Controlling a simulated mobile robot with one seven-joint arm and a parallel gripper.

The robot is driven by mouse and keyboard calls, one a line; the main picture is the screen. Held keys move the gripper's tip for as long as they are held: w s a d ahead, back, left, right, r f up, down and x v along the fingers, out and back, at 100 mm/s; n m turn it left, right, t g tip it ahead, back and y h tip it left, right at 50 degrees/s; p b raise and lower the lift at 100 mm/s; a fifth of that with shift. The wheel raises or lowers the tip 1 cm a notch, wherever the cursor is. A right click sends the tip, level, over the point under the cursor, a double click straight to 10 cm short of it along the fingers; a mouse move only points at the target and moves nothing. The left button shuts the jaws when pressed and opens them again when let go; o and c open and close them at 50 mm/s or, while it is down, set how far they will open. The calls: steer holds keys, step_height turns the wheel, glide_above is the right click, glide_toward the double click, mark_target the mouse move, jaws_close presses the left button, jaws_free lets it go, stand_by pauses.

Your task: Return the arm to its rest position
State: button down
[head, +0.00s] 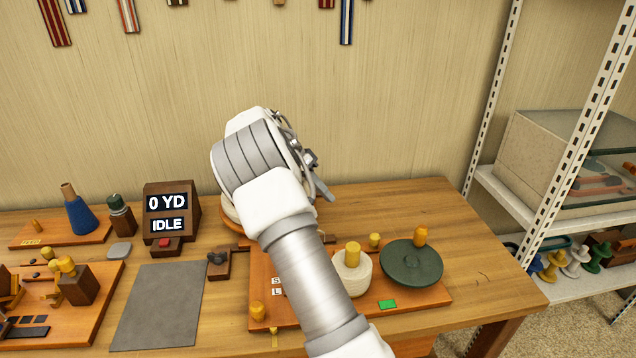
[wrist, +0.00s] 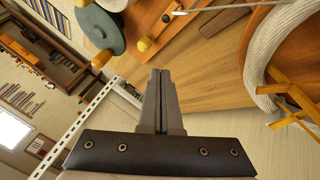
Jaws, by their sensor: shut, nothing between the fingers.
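My arm reaches up and forward over the workbench in the head view. My gripper (wrist: 160,75) shows in the wrist view with its two grey fingers pressed together and nothing between them. In the head view a small part of my gripper (head: 323,190) shows past the wrist, and my arm hides much of what lies behind it. The fingers are apart from the bench and its objects.
The wooden bench (head: 470,255) holds a board with a green disc (head: 411,262) and a cream spool (head: 352,274). A display box (head: 172,205) reads "0 YD" and "IDLE". A grey mat (head: 160,305) lies in front. A metal shelf (head: 510,195) stands right. The bench's right end is clear.

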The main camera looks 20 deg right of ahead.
steer(key=s+a+r+n+t+y+p, duration=0.2)
steer(key=s+a+r+n+y, duration=0.15)
steer(key=s+r, duration=0.55)
steer(key=s+a+r+n+t+y+p, duration=0.25)
steer(key=s+a+r, duration=0.35)
steer(key=r, duration=0.4)
steer(key=s+a+r+n+t+p, duration=0.1)
steer(key=s+a+n+t, duration=0.1)
steer(key=s, duration=0.7)
steer(key=s+a+n+t+p, duration=0.1)
steer(key=s+a+n, duration=0.3)
steer(key=s, duration=0.5)
steer(key=shift+s+a+r+n+t+y, duration=0.15)
steer(key=shift+s+r+n+t+y, duration=0.35)
steer(key=shift+n, duration=0.4)
steer(key=shift+w+f, duration=0.15)
steer(key=shift+w, duration=0.05)
